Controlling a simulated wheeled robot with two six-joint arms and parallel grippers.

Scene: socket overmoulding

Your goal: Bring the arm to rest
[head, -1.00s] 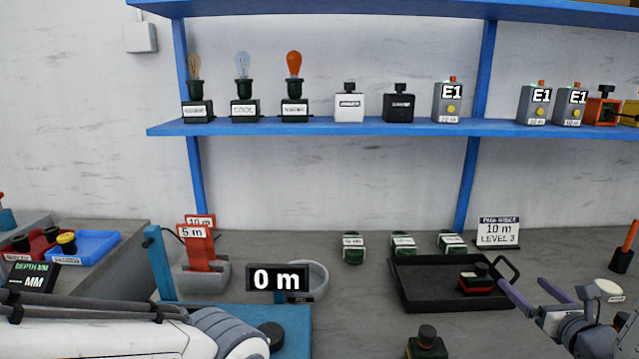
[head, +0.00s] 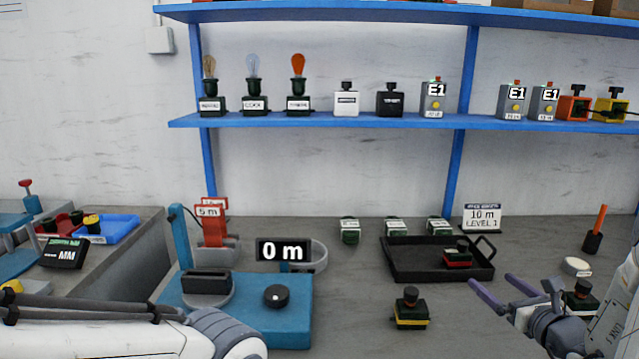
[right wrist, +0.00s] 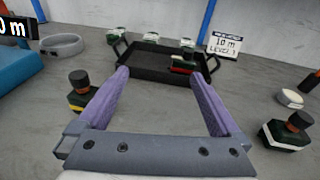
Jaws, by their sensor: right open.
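My right gripper (head: 490,287) is at the lower right of the head view. Its two purple fingers are spread apart, with nothing between them. In the right wrist view the open fingers (right wrist: 171,88) point toward the black tray (right wrist: 142,62), apart from it. My left arm comes in from the lower left of the head view, and its gripper is out of the picture.
The black tray (head: 393,270) holds a red-banded block (head: 457,257). A yellow-banded block (head: 410,310) stands on the bench in front of it. A green-based block (head: 580,297) is beside my right arm. A blue fixture (head: 290,325) stands left. The blue shelf (head: 330,121) runs above.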

